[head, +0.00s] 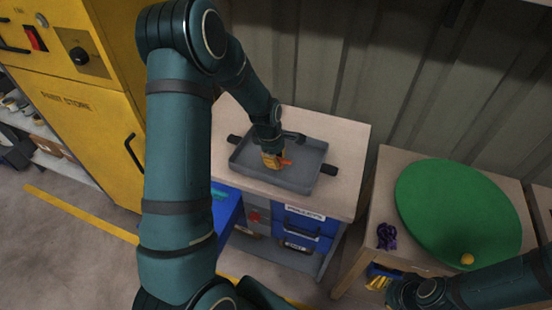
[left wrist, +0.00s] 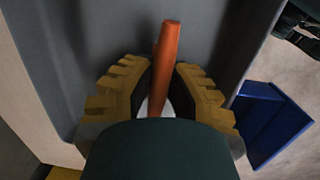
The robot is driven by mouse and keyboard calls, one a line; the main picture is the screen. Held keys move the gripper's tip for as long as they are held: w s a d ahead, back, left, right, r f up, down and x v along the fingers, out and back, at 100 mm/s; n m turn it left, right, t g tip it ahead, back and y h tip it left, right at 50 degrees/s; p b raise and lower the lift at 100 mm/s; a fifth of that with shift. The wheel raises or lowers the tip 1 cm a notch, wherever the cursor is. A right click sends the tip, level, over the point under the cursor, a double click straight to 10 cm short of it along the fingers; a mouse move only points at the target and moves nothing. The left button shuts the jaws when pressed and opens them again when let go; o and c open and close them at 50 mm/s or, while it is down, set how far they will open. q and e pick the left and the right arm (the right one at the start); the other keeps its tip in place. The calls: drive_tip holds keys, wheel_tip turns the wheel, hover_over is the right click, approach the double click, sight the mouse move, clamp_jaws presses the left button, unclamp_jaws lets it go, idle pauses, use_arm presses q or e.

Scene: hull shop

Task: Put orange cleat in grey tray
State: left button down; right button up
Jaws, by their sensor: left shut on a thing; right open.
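The grey tray (head: 312,156) lies on a wooden-topped bench, with dark handles at its ends. My left gripper (head: 272,161) is over the inside of the tray, shut on the orange cleat (head: 286,162). In the left wrist view the cleat (left wrist: 168,45) stands up between the yellow fingers of my left gripper (left wrist: 160,92); its lower end is hidden. Grey tray surface fills the background there, and I cannot tell whether the cleat touches it. My right gripper (head: 378,282) is low at the right, open, partly hidden by its own arm.
Right of the bench, a wooden table carries a green round board (head: 455,210), a purple object (head: 387,236) and a small orange-yellow ball (head: 467,259). Blue drawers (head: 305,222) sit below the tray bench. A yellow cabinet (head: 95,100) stands at the left.

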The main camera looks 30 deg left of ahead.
use_arm(q)
drive_tip(key=c, duration=1)
unclamp_jaws()
drive_tip(key=shift+f, duration=0.15)
drive_tip(key=shift+r, duration=0.5)
drive_tip(key=r+p, duration=0.1)
drive_tip(key=r, duration=0.2)
drive_tip(key=r+p, duration=0.1)
drive_tip(key=r, duration=0.3)
drive_tip(key=s+a+r+p, duration=0.1)
drive_tip(key=r, duration=0.3)
drive_tip(key=shift+s+a+r, duration=0.1)
drive_tip(key=shift+r, duration=0.05)
